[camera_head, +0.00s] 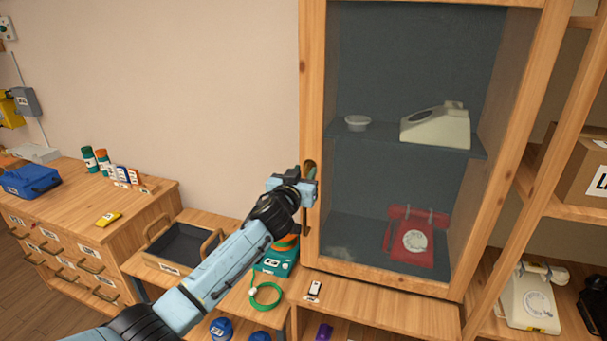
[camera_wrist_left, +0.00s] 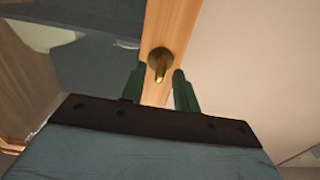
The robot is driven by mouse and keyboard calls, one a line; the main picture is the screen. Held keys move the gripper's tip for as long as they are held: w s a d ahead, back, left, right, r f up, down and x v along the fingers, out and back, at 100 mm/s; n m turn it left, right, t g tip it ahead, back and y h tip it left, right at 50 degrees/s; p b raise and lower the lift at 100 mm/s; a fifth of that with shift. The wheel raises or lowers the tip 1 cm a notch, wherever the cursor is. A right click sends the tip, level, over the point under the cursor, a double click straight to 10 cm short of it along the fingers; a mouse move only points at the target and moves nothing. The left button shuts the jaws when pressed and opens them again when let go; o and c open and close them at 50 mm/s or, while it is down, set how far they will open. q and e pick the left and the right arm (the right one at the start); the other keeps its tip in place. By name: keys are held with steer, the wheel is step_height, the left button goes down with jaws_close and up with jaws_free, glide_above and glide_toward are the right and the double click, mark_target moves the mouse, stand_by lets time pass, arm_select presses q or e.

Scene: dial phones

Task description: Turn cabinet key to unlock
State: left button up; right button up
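A brass key (camera_wrist_left: 158,66) sticks out of the wooden door frame in the left wrist view. The glass-fronted wooden cabinet (camera_head: 313,70) stands at the centre right of the head view, its door closed. My left gripper (camera_head: 309,174) is at the door's left stile. In the left wrist view its two dark green fingers (camera_wrist_left: 159,78) are apart, one on each side of the key, with visible gaps between them and it. My right gripper is in neither view.
Inside the cabinet are a cream phone (camera_head: 437,126), a white bowl (camera_head: 357,122) and a red phone (camera_head: 412,245). A teal device (camera_head: 275,261) with a green cord stands below my left arm. A dark tray (camera_head: 183,250) and a drawer chest (camera_head: 75,245) are left.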

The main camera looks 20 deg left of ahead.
arm_select(q)
steer(key=shift+w, duration=0.1)
jaws_close()
steer(key=shift+m, duration=0.3)
steer(key=m, duration=0.4)
steer(key=shift+d, duration=0.1)
steer(key=m+p, duration=0.1)
steer(key=m, duration=0.3)
steer(key=shift+m, duration=0.4)
steer(key=m, duration=0.4)
steer(key=shift+m, duration=0.3)
steer(key=shift+f+m+p, duration=0.15)
steer(key=shift+m+p, duration=0.35)
steer(key=shift+m, duration=1.4)
